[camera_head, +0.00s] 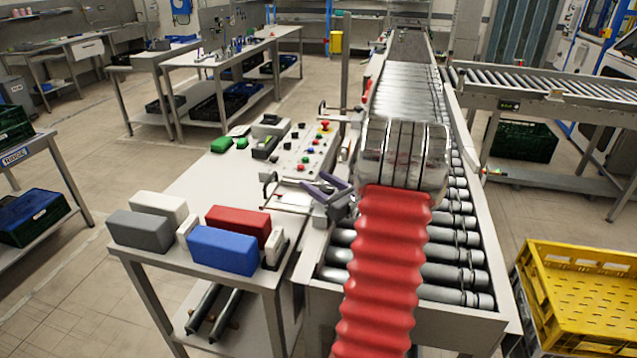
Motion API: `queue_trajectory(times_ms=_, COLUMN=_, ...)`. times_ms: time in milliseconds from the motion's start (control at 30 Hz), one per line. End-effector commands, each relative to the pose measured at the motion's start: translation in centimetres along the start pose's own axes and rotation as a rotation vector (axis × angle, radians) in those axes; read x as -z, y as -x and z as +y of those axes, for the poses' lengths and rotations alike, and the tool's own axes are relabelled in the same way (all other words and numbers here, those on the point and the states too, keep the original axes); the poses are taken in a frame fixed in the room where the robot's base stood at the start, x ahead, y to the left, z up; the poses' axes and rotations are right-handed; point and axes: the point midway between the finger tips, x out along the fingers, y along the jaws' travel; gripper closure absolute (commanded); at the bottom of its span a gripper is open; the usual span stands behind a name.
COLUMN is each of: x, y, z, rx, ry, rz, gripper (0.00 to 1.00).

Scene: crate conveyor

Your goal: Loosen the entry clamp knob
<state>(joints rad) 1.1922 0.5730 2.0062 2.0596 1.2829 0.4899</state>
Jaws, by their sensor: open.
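My gripper (315,184) is at the left edge of the roller conveyor (465,248), with its two purple-grey fingers spread apart and pointing left. Nothing shows between them. A small clamp-like fitting (268,186) with a metal bar and a dark end stands just left of the fingers, at the panel's near edge. A similar fitting (324,110) stands farther back by the conveyor. I cannot tell which one carries the entry clamp knob; no knob shows clearly. My red bellows-covered arm and its shiny metal joint hide part of the conveyor.
A control panel (301,158) with coloured buttons lies on the left bench. Blue (222,251), red, grey and white blocks stand at the bench's near end. A yellow crate (575,258) is at the right. Floor shows left of the bench.

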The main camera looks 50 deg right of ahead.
Motion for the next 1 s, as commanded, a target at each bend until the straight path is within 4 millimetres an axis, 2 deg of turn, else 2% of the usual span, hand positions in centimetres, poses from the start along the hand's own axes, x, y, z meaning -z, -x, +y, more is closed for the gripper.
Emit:
queue_trajectory(times_ms=300, x=0.00, y=-0.26, z=0.04, rx=-0.001, ry=0.000, rz=0.000, gripper=0.49)
queue_trajectory(times_ms=867, x=0.00, y=-0.23, z=0.06, rx=-0.001, ry=0.000, rz=0.000, gripper=0.88)
queue_trajectory(times_ms=900, x=0.02, y=-0.27, z=-0.63, rx=0.001, ry=0.001, rz=-0.001, gripper=0.90)
queue_trajectory(times_ms=1000, x=-0.02, y=-0.17, z=-0.26, rx=0.001, ry=0.000, rz=0.000, gripper=0.90)
